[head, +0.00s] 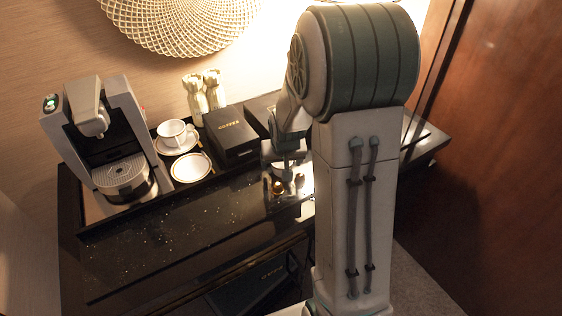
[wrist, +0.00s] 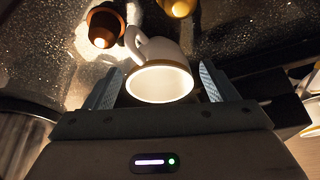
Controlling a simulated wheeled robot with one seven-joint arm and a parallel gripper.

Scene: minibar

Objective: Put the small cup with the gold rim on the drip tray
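The small white cup with the gold rim (wrist: 160,80) is in the wrist view, its mouth facing the camera and its handle to the upper left. My gripper (wrist: 160,84) is open, with one finger on each side of the cup; narrow gaps show between fingers and cup. In the head view my gripper (head: 284,172) is low over the right part of the black counter; I cannot clearly make out the cup there. The round metal drip tray (head: 124,174) is at the base of the coffee machine (head: 100,135), far left, with nothing on it.
A brown capsule (wrist: 105,27) and a gold capsule (wrist: 178,7) lie near the cup. Another white cup (head: 174,132) on a saucer, an empty saucer (head: 190,167) and a black box (head: 231,134) stand between machine and gripper. The counter's front (head: 170,240) is clear.

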